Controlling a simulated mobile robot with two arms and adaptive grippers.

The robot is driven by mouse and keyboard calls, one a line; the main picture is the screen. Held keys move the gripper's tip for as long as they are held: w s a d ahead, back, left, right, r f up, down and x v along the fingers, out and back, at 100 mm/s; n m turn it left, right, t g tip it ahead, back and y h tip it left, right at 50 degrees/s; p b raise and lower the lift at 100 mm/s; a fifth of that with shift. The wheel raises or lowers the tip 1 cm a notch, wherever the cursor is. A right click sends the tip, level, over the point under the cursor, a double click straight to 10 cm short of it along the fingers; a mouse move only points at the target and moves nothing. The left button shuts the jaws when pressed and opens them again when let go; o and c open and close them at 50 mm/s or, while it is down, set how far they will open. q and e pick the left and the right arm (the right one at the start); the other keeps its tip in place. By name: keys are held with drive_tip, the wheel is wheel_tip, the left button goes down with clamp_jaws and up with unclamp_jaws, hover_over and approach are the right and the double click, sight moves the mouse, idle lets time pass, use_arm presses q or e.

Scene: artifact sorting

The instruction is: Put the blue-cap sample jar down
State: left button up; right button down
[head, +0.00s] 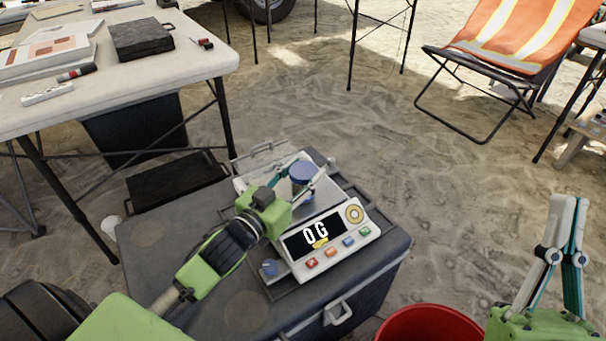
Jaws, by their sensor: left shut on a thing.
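The blue-cap sample jar (302,174) is over the back part of a white digital scale (343,245). My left gripper (303,180) is shut on the jar, with its fingers on both sides of it. The scale's display reads 0 G. The underside of the jar is partly hidden, so I cannot tell if it touches the weighing plate. My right gripper (570,205) is at the lower right, away from the scale, with nothing visible in it. Its fingers point up and look close together; the gap between the tips is unclear.
The scale stands on a dark case (160,250). A red bucket (425,322) is at the bottom edge. A white table (200,62) stands upper left, an orange folding chair (515,35) upper right. Sand lies between.

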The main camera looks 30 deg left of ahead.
use_arm(q)
drive_tip(key=o, duration=1.2)
drive_tip(key=shift+f, duration=0.1)
drive_tip(key=shift+c, duration=0.2)
